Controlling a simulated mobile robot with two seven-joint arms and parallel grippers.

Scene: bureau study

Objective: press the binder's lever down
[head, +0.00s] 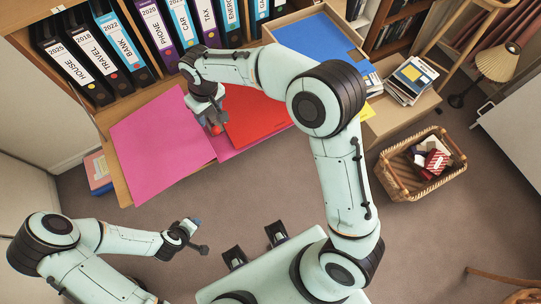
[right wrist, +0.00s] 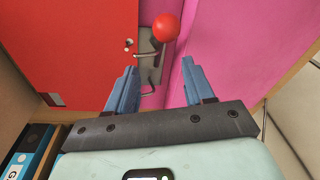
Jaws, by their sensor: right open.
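The binder (head: 160,150) lies open on the bureau's wooden flap, its pink inside facing up. A red sheet or stack (head: 258,122) lies on its right part and also shows in the right wrist view (right wrist: 75,45). The lever's red ball knob (right wrist: 166,27) stands up from a metal mechanism (right wrist: 150,66) between the red and pink areas. My right gripper (right wrist: 160,64) is open and empty over the mechanism, with the knob beyond its blue fingertips. I cannot tell whether it touches the lever. My left gripper (head: 196,234) is away from the binder, over the floor; its jaws are unclear.
Upright labelled binders (head: 120,45) stand in the bureau behind. A blue-bottomed tray (head: 322,42) and a pile of books (head: 411,80) are to the right. A wicker basket (head: 422,165) stands on the floor at the right. The carpet before the flap is mostly clear.

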